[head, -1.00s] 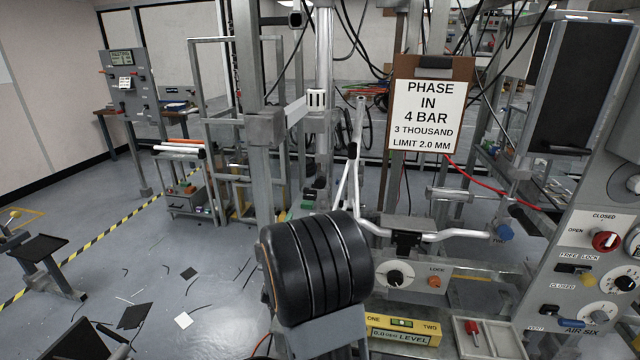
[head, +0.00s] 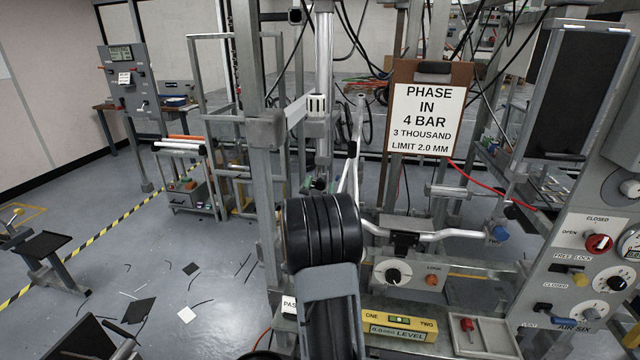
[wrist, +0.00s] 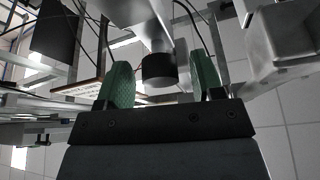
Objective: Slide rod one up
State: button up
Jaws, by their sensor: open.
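My gripper (wrist: 162,76) is open, with its two green fingers apart in the wrist view. A black round end piece on a light grey shaft (wrist: 158,68) shows between and beyond the fingers; I cannot tell whether they touch it. In the head view my own arm hides most of the gripper. An upright shiny rod (head: 323,60) stands on the frame behind my arm, with a white slotted collar (head: 317,104) beside it. No label marks any rod as rod one, so I cannot tell which it is.
A clipboard sign (head: 427,115) hangs right of the rod. A bent silver handlebar (head: 440,235) and a yellow level box (head: 400,325) lie low right. A control panel (head: 590,265) stands at far right. Grey posts (head: 255,150) stand close left.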

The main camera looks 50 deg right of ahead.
jog(key=shift+w+d+r, duration=0.1)
jog(key=shift+w+d, duration=0.05)
jog(key=shift+d, duration=0.1)
